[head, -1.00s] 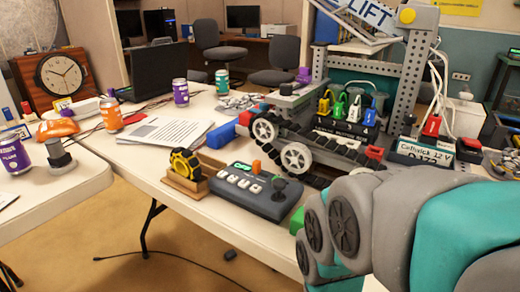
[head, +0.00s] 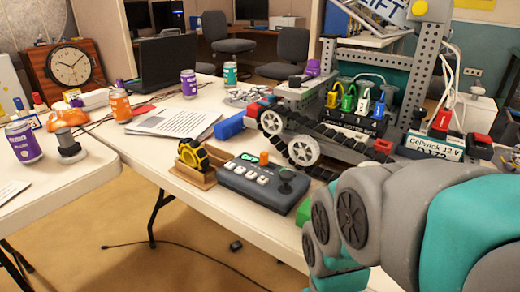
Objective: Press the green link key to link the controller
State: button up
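The dark grey controller (head: 258,192) lies near the front edge of the long white table. A small green patch (head: 250,157) shows at its back edge; I cannot tell whether it is a key or a lit display. Several pale keys (head: 250,175) run across its face. An orange knob (head: 264,158) and a dark joystick (head: 286,182) stand on it. A green block (head: 304,212) is beside its right end, partly hidden by my arm. My arm fills the lower right. My gripper is not in view.
A yellow-and-black round device (head: 192,154) sits in a wooden stand just left of the controller. A tracked robot (head: 305,145) with a grey frame stands behind it. A battery box (head: 432,146) is at right.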

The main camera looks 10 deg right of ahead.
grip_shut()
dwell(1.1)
